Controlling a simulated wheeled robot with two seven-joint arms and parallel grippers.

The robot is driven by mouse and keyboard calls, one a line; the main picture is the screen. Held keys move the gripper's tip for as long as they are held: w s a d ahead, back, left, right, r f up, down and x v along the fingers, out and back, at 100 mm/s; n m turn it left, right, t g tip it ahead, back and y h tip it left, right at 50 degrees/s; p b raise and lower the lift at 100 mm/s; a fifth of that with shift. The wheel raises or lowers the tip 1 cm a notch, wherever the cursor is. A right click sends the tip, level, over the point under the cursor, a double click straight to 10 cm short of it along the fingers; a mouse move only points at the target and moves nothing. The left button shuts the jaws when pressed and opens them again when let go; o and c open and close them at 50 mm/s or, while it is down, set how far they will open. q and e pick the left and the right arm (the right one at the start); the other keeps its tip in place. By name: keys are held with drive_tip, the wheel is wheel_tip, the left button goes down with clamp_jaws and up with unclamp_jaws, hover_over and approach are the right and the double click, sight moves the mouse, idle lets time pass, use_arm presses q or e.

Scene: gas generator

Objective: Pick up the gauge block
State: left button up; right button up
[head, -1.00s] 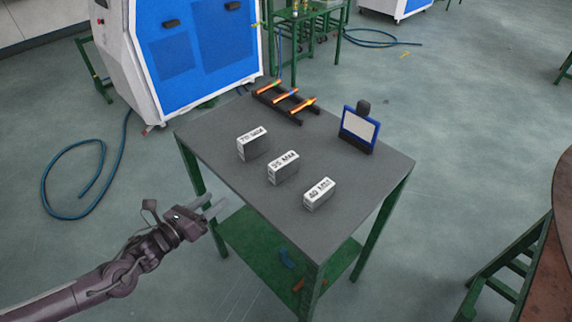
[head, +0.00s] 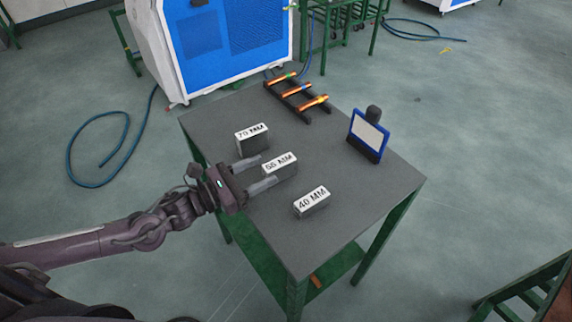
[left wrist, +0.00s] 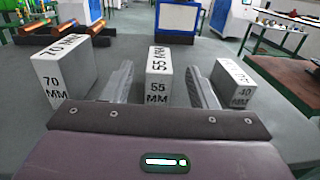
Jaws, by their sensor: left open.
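Three grey gauge blocks with white labelled faces stand in a row on the dark table (head: 340,225). They are the 70 MM block (head: 252,138), the 55 MM block (head: 280,166) and the 40 MM block (head: 312,202). My left gripper (head: 256,174) is open just in front of the 55 MM block, low over the table. In the left wrist view the 55 MM block (left wrist: 158,75) lies between the two fingers (left wrist: 160,85), lined up with the gap. The 70 MM block (left wrist: 65,66) is left of the fingers and the 40 MM block (left wrist: 231,84) right. My right gripper is not in view.
A rack with orange-tipped rods (head: 297,94) stands at the table's back. A blue-framed display stand (head: 368,136) is at the right. The table's front right part is clear. A blue and white machine (head: 215,45) stands behind.

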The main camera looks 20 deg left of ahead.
sight(279, 162)
use_arm(q)
drive_tip(key=shift+w+d+r, duration=0.1)
drive_tip(key=shift+w+d, duration=0.4)
drive_tip(key=shift+w, duration=0.05)
drive_tip(key=p+x, duration=0.1)
drive_tip(key=x, duration=0.2)
drive_tip(key=shift+w+d+p, duration=0.2)
drive_tip(key=shift+w+p, duration=0.1)
drive_tip(key=shift+w+d+f, duration=0.25)
drive_tip(key=shift+f, duration=0.05)
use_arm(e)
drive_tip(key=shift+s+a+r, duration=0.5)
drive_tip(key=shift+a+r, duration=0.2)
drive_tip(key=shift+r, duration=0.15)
use_arm(q)
clamp_jaws()
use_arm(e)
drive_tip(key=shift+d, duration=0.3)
